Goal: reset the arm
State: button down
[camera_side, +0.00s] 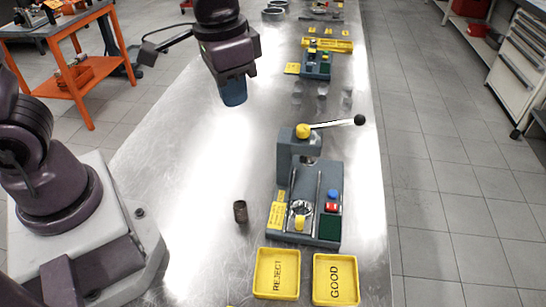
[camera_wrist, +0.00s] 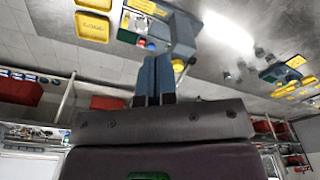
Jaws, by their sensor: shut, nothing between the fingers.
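My gripper (camera_side: 233,98) hangs above the steel bench, left of and behind the lever press, in the side view. Its blue fingers are together and hold nothing. In the wrist view the shut fingers (camera_wrist: 154,75) point up the picture, with the bench beyond them. The grey lever press (camera_side: 310,185) stands on the bench, its lever reaching right to a black knob (camera_side: 359,120). It also shows at the top of the wrist view (camera_wrist: 182,35), partly behind the fingers. A small dark cylinder (camera_side: 240,211) stands upright on the bench left of the press, apart from my gripper.
Yellow trays marked REJECT (camera_side: 277,273) and GOOD (camera_side: 336,280) lie in front of the press. A second fixture (camera_side: 317,64) and small parts are farther along the bench. An orange cart (camera_side: 75,80) stands at left, a drawer cabinet (camera_side: 520,65) at right. The bench below my gripper is clear.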

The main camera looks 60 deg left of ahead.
jog(key=s+a+r+n+t, duration=0.2)
jog(key=s+a+r+t, duration=0.2)
jog(key=s+r, duration=0.3)
jog(key=shift+s+a+r+t, duration=0.3)
jog(key=shift+s+a+r, duration=0.1)
jog(key=shift+s+a, duration=0.65)
jog(key=shift+s+d, duration=0.1)
jog(key=shift+d, duration=0.05)
jog(key=w+d+f+n+g+y, duration=0.2)
jog(key=w+d+f+n, duration=0.7)
jog(key=w+d+f, duration=0.9)
jog(key=w+d+g, duration=0.1)
jog(key=w+d, duration=0.1)
jog(key=w, duration=0.2)
